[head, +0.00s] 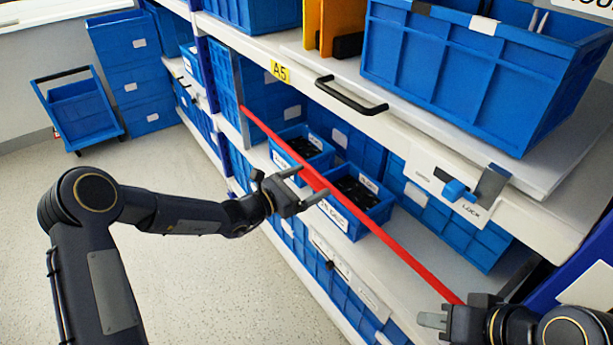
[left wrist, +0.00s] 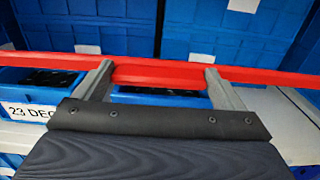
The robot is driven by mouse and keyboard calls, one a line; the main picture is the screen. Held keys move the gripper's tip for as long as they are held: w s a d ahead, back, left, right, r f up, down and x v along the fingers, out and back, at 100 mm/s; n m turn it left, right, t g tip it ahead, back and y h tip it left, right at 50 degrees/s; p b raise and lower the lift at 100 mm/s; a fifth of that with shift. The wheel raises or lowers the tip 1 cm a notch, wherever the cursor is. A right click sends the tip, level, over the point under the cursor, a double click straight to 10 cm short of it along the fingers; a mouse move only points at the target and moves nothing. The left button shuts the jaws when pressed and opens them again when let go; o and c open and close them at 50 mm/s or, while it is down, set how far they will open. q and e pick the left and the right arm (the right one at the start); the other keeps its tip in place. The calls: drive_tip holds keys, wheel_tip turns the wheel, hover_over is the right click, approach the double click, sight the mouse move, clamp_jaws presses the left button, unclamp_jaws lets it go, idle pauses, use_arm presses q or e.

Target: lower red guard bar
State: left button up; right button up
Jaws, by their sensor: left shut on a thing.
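The red guard bar (head: 375,235) runs slantwise across the front of a shelf bay, from a grey upright at the upper left down to beside my right gripper. In the left wrist view the bar (left wrist: 160,72) crosses level at the fingertips. My left gripper (head: 303,184) is at the bar's middle, shut on it, with its fingers well apart along the bar. My right gripper (head: 440,322) is near the bar's lower right end. Its finger gap is unclear, and I cannot tell whether it touches the bar.
Two blue bins (head: 358,202) with dark contents stand on the shelf behind the bar. A white plate marked LOCK carries a blue knob (head: 455,191) beside a grey bracket (head: 489,184). A black handle (head: 350,97) juts from the upper shelf. Open floor (head: 200,275) lies left.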

use_arm(q)
wheel_tip(320, 180, down, 10)
drive_tip(key=b, duration=0.4)
drive_tip(key=shift+r, duration=0.2)
use_arm(e)
drive_tip(key=shift+f, duration=3)
use_arm(q)
drive_tip(key=shift+f, duration=0.1)
drive_tip(key=o, duration=1.1)
drive_tip(key=shift+a, duration=0.1)
drive_tip(key=v, duration=0.7)
drive_tip(key=shift+s+a+p, duration=0.25)
drive_tip(key=shift+s+p, duration=0.05)
drive_tip(key=shift+p, duration=0.15)
use_arm(e)
drive_tip(key=shift+r, duration=0.7)
